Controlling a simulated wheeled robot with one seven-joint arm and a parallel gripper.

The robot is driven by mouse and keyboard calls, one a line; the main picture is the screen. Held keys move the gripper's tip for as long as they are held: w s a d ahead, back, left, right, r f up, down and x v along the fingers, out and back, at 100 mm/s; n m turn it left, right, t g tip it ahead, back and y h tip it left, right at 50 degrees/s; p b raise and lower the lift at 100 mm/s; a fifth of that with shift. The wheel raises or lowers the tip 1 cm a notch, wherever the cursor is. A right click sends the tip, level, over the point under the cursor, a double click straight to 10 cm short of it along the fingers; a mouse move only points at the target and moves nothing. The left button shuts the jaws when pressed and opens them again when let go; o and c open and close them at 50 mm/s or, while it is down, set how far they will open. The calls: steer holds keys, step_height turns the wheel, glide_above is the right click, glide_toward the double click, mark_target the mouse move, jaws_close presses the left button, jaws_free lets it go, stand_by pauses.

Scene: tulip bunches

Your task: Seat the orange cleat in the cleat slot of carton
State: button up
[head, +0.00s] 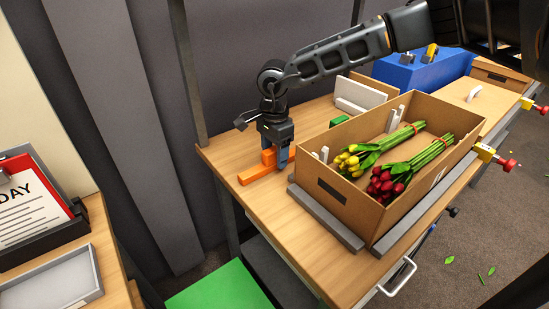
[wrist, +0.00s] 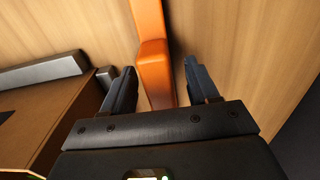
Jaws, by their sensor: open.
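The orange cleat (head: 258,174) lies on the wooden table to the left of the carton, with a raised block standing up from its long bar. My gripper (head: 279,158) points down at the cleat. In the wrist view my gripper (wrist: 157,92) is open, with the cleat (wrist: 153,62) between its two fingers and gaps on both sides. The open cardboard carton (head: 338,200) holds a bunch of yellow tulips (head: 350,160) and a bunch of red tulips (head: 388,182). I cannot make out which gap is the cleat slot.
Grey rails (head: 325,220) lie along the carton's base on the table (head: 222,155). A green block (head: 338,121) and a box with white panels (head: 360,95) stand behind. A blue box (head: 400,72) is at the back right. Red-and-yellow clamps (head: 494,157) are at the right edge.

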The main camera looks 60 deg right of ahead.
steer(key=shift+f, duration=0.25)
steer(key=shift+c, duration=0.4)
steer(key=c, duration=1)
